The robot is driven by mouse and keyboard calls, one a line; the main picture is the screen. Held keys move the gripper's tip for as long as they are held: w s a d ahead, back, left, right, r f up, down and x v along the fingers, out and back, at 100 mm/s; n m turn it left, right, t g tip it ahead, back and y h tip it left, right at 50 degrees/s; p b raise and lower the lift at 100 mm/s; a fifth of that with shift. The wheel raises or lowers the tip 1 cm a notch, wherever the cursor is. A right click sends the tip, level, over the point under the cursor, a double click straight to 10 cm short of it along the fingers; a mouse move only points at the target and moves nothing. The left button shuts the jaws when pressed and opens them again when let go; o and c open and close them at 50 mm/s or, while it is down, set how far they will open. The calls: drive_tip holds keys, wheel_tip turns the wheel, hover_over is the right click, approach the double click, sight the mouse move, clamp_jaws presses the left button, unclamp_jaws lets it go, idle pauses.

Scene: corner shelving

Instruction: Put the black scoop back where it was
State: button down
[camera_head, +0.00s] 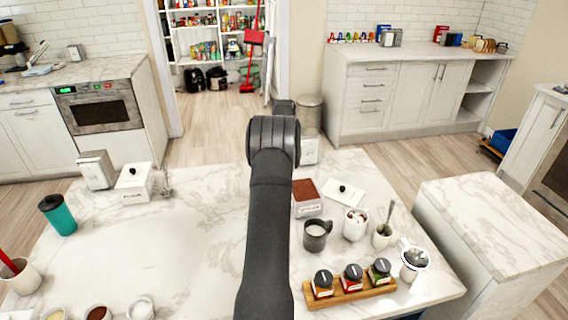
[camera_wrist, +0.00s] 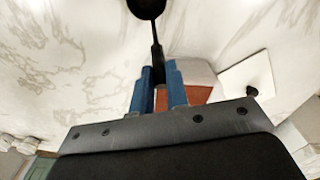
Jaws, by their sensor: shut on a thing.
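In the wrist view my gripper (camera_wrist: 158,78) has its two blue fingers shut on the thin handle of the black scoop (camera_wrist: 147,8). The scoop's round dark head is at the top edge of that view, partly cut off. Behind the fingers is an open box (camera_wrist: 199,72) with brown contents, and a white lid with a black knob (camera_wrist: 247,82) lies beside it. In the head view the box (camera_head: 309,210) and lid (camera_head: 341,193) are on the marble counter, just right of my arm. My arm hides the fingers and scoop there.
A white lidded box (camera_head: 134,184) and teal tumbler (camera_head: 60,217) stand left. The left-middle counter is clear.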

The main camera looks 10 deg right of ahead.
drive_tip(key=shift+f, duration=0.1)
drive_tip(key=c, duration=1.4)
unclamp_jaws()
wheel_tip(320, 180, up, 12)
drive_tip(key=shift+r, duration=0.2)
drive_tip(key=shift+f, duration=0.15)
drive_tip(key=shift+f, duration=4.3)
drive_tip(key=shift+f, duration=0.15)
